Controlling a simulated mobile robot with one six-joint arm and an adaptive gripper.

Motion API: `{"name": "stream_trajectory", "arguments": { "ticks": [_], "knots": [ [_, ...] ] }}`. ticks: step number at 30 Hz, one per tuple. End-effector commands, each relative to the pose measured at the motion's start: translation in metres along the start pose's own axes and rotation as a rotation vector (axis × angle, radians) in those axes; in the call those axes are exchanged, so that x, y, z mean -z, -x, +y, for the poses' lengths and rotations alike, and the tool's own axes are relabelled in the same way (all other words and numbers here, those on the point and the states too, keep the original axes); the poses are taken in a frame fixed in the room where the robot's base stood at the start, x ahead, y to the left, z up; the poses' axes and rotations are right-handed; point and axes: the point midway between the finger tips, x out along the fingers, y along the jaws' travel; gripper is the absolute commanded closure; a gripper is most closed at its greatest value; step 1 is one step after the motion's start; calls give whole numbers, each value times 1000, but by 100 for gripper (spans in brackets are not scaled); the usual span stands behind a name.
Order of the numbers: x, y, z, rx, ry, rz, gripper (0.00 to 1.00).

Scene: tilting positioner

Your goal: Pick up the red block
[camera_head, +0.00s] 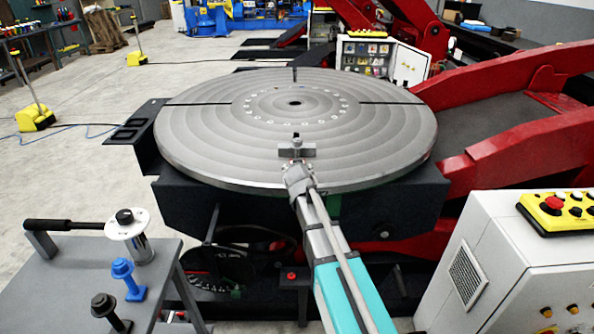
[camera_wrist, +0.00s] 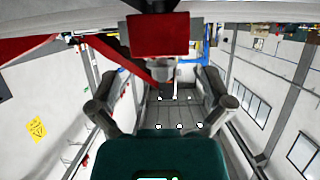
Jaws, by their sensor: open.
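A red block-like piece (camera_wrist: 160,35) shows at the top middle of the wrist view, with a grey part just below it. My gripper (camera_wrist: 158,88) is open, with one finger on each side of the wrist view and nothing held between them. The red piece appears above the gap between the fingers; I cannot tell its distance. In the head view my gripper (camera_head: 296,152) is over the near edge of the round grey turntable (camera_head: 215,130). I cannot make out a red block on the turntable there; my arm hides part of the near rim.
A grey side table (camera_head: 75,270) with a flanged cylinder (camera_head: 130,238) and a blue bolt (camera_head: 127,280) stands at the lower left. A white control cabinet (camera_head: 480,270) is at the lower right. Large red machine arms (camera_head: 530,155) flank the turntable on the right.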

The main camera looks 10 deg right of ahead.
Motion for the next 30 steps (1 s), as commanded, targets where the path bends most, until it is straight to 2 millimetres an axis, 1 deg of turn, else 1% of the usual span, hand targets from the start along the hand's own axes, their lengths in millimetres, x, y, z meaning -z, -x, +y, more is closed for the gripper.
{"name": "stream_trajectory", "arguments": {
  "ticks": [10,13,17,24,27,30],
  "knots": [
    [0,-1,-1,1,0,0,0],
    [0,-4,-1,1,0,0,0],
    [0,-15,-1,1,0,0,0],
    [1,-44,-2,2,0,0,0],
    [1,-51,-2,2,0,0,0],
    [2,-54,-1,2,0,0,0]
  ]
}}
